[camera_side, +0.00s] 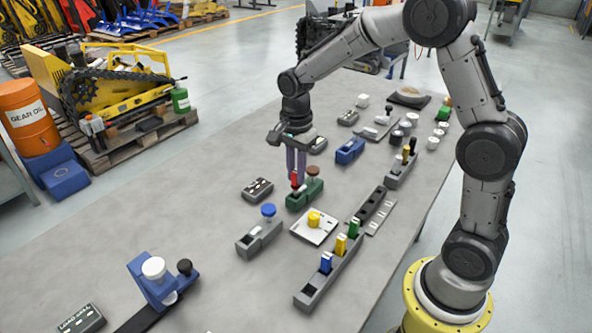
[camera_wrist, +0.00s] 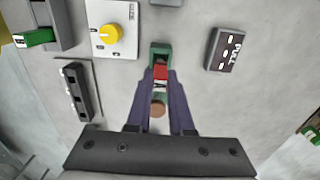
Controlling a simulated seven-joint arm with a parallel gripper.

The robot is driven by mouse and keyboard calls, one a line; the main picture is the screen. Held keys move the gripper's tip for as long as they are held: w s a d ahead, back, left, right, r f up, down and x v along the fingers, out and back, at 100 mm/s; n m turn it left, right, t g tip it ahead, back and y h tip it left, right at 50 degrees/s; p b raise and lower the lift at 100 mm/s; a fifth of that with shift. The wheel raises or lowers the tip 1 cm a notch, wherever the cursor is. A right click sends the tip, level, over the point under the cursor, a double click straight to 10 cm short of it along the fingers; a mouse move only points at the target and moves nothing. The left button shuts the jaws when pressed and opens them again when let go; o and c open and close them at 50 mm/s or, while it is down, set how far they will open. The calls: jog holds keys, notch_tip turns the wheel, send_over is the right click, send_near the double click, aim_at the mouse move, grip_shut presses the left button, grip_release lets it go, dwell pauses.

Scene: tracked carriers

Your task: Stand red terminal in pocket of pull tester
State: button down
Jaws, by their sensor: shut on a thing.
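The red terminal (camera_side: 294,181) is upright between the fingers of my gripper (camera_side: 297,176), which is shut on it. In the wrist view the red terminal (camera_wrist: 156,73) shows between the purple fingertips of my gripper (camera_wrist: 158,76). The green block (camera_side: 303,197) with a brown knob, apparently the pull tester, is directly below; it also shows in the wrist view (camera_wrist: 160,50). The terminal overlaps the block's left end in the side view. Whether its lower end is inside the pocket or just above cannot be told, as fingers and terminal hide the contact.
A dark box labelled PULL (camera_wrist: 225,50) stands beside the block. A white plate with a yellow knob (camera_side: 314,219), a grey block with a blue knob (camera_side: 268,211) and a long rack with coloured terminals (camera_side: 326,277) stand nearer.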

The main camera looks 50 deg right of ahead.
jog(key=shift+f, duration=0.85)
dwell(1.0)
jog(key=shift+c, duration=1.2)
grip_release()
jog(key=shift+r, duration=0.1)
jog(key=shift+r, duration=3.45)
